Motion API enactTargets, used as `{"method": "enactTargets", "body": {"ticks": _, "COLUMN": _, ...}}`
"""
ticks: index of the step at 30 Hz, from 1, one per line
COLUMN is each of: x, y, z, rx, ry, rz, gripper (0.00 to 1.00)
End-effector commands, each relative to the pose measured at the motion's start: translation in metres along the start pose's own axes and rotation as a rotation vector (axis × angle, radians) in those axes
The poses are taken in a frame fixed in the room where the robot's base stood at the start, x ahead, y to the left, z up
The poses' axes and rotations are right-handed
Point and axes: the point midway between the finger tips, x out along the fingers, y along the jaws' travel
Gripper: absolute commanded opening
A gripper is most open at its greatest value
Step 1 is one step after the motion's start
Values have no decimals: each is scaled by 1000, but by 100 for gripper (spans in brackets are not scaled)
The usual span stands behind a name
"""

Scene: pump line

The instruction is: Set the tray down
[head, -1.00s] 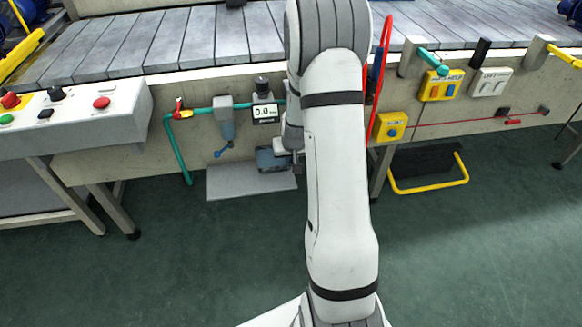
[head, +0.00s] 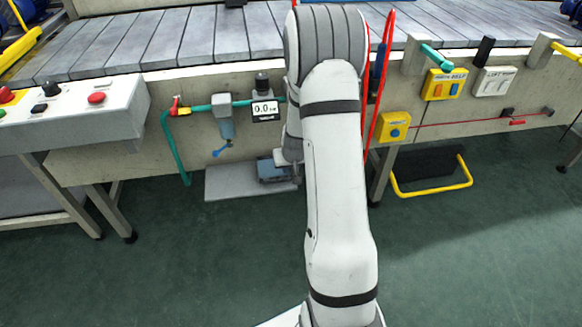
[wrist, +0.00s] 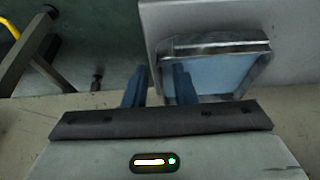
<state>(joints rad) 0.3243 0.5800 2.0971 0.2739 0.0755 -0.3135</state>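The tray (wrist: 222,72) is a shallow open box with a shiny metal rim and a pale blue inside. In the wrist view it lies over the light grey plate (wrist: 290,60), just right of centre. It looks level; contact with the plate is hard to judge. My gripper (wrist: 160,72) has one dark blue finger either side of the tray's left wall, with a visible gap between them. In the head view my arm hides the gripper and part of the tray (head: 277,171), which is low above or on the grey plate (head: 228,184).
Behind stands the conveyor's side wall with a teal pipe (head: 178,158), a filter (head: 226,124) and a gauge reading 0.0 (head: 264,110). A red hose (head: 378,95) hangs close to my arm. A yellow floor bar (head: 432,191) is at right. The front floor is clear.

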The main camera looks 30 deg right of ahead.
Motion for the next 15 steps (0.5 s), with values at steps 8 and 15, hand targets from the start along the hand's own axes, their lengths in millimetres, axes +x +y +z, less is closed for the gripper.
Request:
{"method": "enactTargets", "body": {"ticks": 8, "x": -2, "y": 0, "z": -1, "rx": 0, "ry": 0, "rz": 0, "gripper": 25}}
{"method": "enactTargets", "body": {"ticks": 15, "x": -38, "y": 1, "z": -4, "rx": -1, "ry": 3, "rz": 1, "gripper": 25}}
